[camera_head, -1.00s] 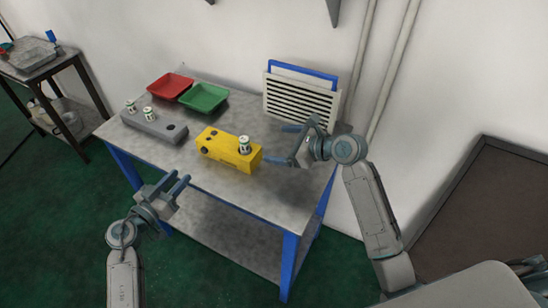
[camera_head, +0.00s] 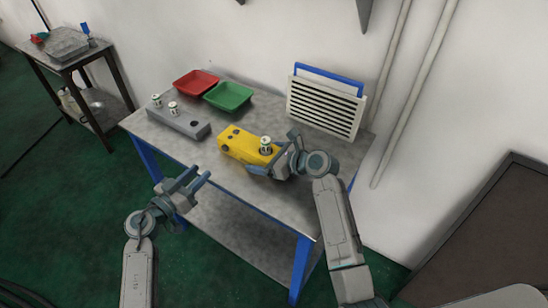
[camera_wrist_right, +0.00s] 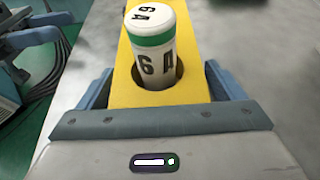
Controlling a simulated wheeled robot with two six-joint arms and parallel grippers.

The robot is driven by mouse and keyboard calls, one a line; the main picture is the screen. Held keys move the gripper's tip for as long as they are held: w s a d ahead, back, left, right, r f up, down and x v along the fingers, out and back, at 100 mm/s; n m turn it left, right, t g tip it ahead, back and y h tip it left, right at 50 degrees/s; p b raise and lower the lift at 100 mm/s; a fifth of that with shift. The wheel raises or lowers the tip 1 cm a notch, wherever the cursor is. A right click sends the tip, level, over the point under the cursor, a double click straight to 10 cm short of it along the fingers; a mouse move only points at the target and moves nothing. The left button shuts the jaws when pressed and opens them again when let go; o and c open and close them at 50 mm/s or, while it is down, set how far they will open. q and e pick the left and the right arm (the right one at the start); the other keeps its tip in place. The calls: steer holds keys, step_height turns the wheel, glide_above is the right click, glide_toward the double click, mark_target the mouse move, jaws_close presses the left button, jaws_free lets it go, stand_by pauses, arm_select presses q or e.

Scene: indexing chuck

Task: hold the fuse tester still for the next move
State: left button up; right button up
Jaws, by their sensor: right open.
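The yellow fuse tester (camera_head: 238,143) lies on the workbench. A white fuse with a green band (camera_head: 266,146) stands in the hole at its right end. My right gripper (camera_head: 276,154) is open at that end of the tester. In the right wrist view, its fingers lie on either side of the tester's yellow body (camera_wrist_right: 193,88), and the fuse, marked 6 A (camera_wrist_right: 153,50), stands slightly tilted in its hole. I cannot tell whether the fingers touch the tester. My left gripper (camera_head: 200,173) is open and empty off the bench's front edge.
A grey block (camera_head: 180,122) with two fuses stands left of the tester. A red tray (camera_head: 196,84) and a green tray (camera_head: 229,95) sit behind. A slatted white panel (camera_head: 322,107) stands at the back right. The bench front (camera_head: 225,175) is clear.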

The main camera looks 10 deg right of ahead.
steer(key=shift+w+a, duration=0.1)
steer(key=shift+a, duration=0.05)
steer(key=shift+c, duration=0.2)
steer(key=c, duration=1.2)
steer(key=shift+o, duration=0.2)
arm_select(q)
jaws_close()
stand_by(1.4)
